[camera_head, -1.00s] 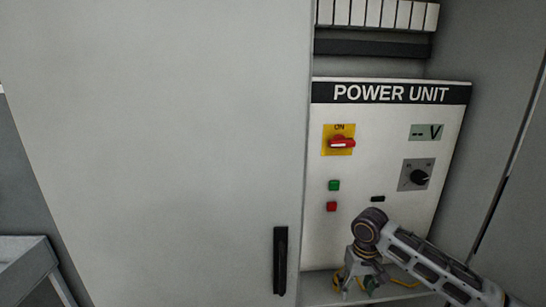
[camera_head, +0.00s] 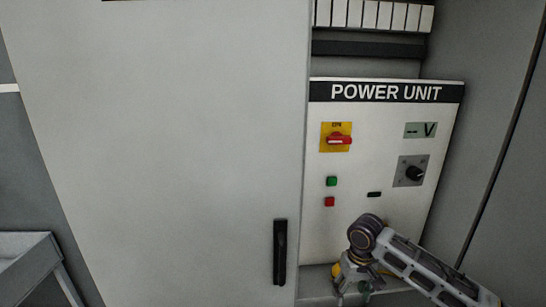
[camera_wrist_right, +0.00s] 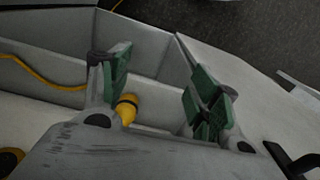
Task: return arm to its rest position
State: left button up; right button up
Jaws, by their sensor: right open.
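My right arm (camera_head: 425,268) comes in from the lower right, in front of the lower part of the power unit panel (camera_head: 330,230). My right gripper (camera_head: 352,290) points down below the panel, and its fingertips are hard to make out there. In the right wrist view the right gripper (camera_wrist_right: 160,85) is open, with green pads on two spread fingers. A yellow plug-like part (camera_wrist_right: 126,108) shows between the fingers, nearer the left one. I cannot tell whether it touches that finger. My left gripper is in neither view.
A yellow cable (camera_wrist_right: 40,75) runs at the left of the wrist view. The panel carries a red rotary switch (camera_head: 339,140), a black knob (camera_head: 414,173), and green and red buttons. A cabinet door (camera_head: 170,150) with a black handle (camera_head: 280,252) stands left of the panel.

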jog(key=shift+s+a+f+n+t+y, duration=0.7)
jog(key=shift+s+a+f, duration=1.5)
jog(key=shift+s, duration=1.2)
jog(key=shift+s+a+f+n+t+y, duration=0.65)
jog(key=shift+s+a+f, duration=1.05)
jog(key=shift+s+a, duration=1.35)
jog(key=s+d+f+m+h, duration=0.2)
jog(key=s+d+h, duration=0.1)
jog(key=s+d, duration=0.65)
notch_tip(320, 180, down, 33)
jog(key=s, duration=0.2)
jog(key=s+d+f+g, duration=0.1)
jog(key=s+d+f, duration=0.1)
jog(key=s+f, duration=0.7)
jog(key=s+d+f+g, duration=0.1)
jog(key=s+d+f, duration=0.1)
jog(key=s+f, duration=0.8)
jog(key=s, duration=0.3)
jog(key=shift+d+f, duration=0.3)
jog(key=shift+d, duration=0.05)
jog(key=shift+s, duration=0.15)
